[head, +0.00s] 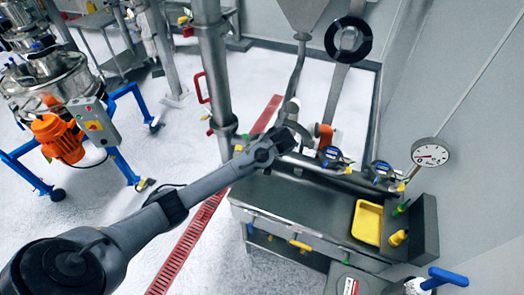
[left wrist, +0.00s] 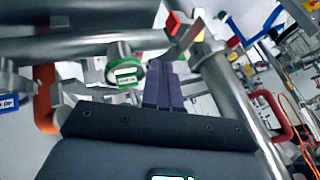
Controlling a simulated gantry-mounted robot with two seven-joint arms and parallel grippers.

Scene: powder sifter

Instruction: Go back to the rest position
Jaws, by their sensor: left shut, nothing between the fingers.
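My left arm reaches in from the lower left in the head view. My left gripper (head: 292,130) is over the back left part of the dark workbench, close to pipework and an orange part. In the left wrist view the two dark fingers of my left gripper (left wrist: 163,85) stand side by side, shut and empty. Whether the fingers touch anything around them is hard to tell. My right gripper is in neither view.
The workbench (head: 300,208) carries a yellow tray (head: 367,222) on its right. A steel column (head: 216,75) with a red handle (head: 203,88) stands beside my left arm. A gauge (head: 430,153) is on the right wall. A sifter with an orange motor (head: 58,138) stands at left.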

